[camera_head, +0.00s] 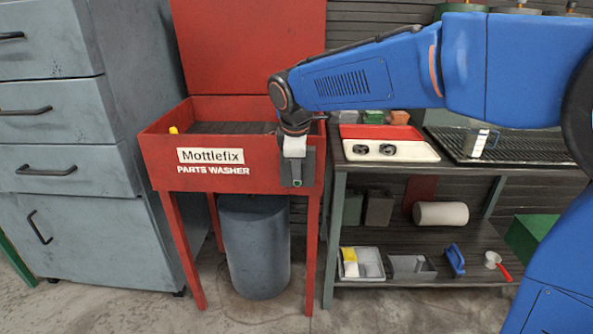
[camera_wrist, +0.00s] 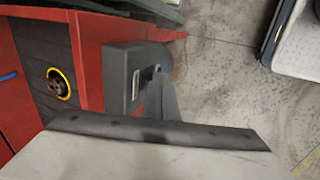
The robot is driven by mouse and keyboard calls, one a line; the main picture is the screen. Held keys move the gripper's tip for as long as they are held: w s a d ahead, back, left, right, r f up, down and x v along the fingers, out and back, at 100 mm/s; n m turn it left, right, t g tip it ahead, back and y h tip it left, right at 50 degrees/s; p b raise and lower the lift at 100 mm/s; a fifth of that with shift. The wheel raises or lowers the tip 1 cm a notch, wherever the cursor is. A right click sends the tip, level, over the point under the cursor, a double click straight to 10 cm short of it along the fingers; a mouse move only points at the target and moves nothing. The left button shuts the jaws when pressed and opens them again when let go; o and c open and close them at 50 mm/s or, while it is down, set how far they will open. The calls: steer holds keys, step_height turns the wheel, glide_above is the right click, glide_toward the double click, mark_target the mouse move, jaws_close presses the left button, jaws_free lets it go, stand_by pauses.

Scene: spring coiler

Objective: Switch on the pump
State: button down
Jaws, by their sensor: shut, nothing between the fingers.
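The red parts washer (camera_head: 205,155), labelled "Mottlefix", stands left of centre in the head view with its lid raised. A dark grey switch box (camera_head: 308,168) is on the right end of its front wall, with a small green spot low on it. My gripper (camera_head: 295,158) points down at this box and partly covers it; I cannot tell if it touches. In the wrist view the box (camera_wrist: 118,78) shows a dark slot and a small switch (camera_wrist: 147,76) on its face. My gripper (camera_wrist: 155,132) fills the bottom of that view, shut and empty; its fingertips are not clear.
A grey drum (camera_head: 254,245) stands under the washer. A shelf bench (camera_head: 400,168) stands close on the right with a red-and-white tray (camera_head: 390,150) on top. Grey drawer cabinets (camera_head: 75,190) stand on the left. The washer basin has a yellow-ringed drain (camera_wrist: 60,84).

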steer(key=shift+w, duration=0.1)
stand_by(0.3)
steer(key=shift+r, duration=0.75)
